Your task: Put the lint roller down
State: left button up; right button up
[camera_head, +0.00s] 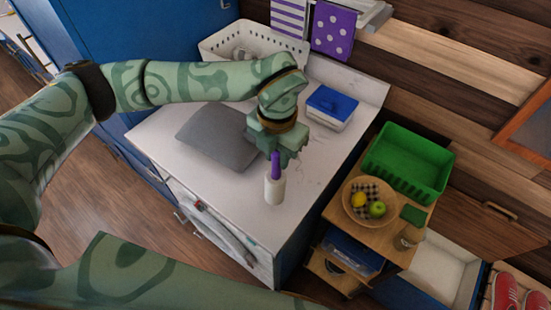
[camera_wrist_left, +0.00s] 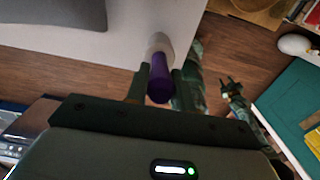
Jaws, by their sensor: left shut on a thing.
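The lint roller has a purple handle and a white roll (camera_head: 274,189). It hangs upright, roll down, over the front part of the white countertop (camera_head: 240,215). My left gripper (camera_head: 276,156) is shut on the top of the handle. In the left wrist view the purple handle (camera_wrist_left: 159,82) sits between the fingers, with the white roll beyond it near the counter's edge. I cannot tell whether the roll touches the counter. My right gripper (camera_wrist_left: 231,88) shows small and dim in the left wrist view, away from the counter, apparently empty.
A grey folded cloth or mat (camera_head: 217,137) lies left of my gripper. A blue-lidded box (camera_head: 331,106) and a white basket (camera_head: 250,43) stand behind. A wooden cart with a green bin (camera_head: 410,160) and fruit bowl (camera_head: 369,202) is at right. The counter around the roller is clear.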

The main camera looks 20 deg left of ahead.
pick_arm(q)
jog(key=shift+w+a+f, duration=0.1)
jog(key=shift+a+f, duration=0.05)
jog(key=shift+f, duration=0.45)
jog(key=shift+w+a+f, duration=0.1)
jog(key=shift+a+f, duration=0.05)
jog(key=shift+f, duration=0.45)
jog(key=shift+f+p, duration=0.35)
jog(key=shift+p, duration=0.2)
jog(key=shift+f, duration=0.1)
jog(key=o, duration=0.5)
jog(key=shift+f, duration=0.15)
jog(key=shift+c, duration=0.2)
jog(key=o, duration=0.4)
jog(key=shift+f+b, duration=0.15)
jog(key=shift+b, duration=0.2)
jog(key=r, duration=0.8)
jog(key=r+b, duration=0.1)
jog(key=r, duration=0.7)
jog(key=shift+s+d+r, duration=0.1)
jog(key=shift+s+r, duration=0.1)
jog(key=shift+r, duration=0.05)
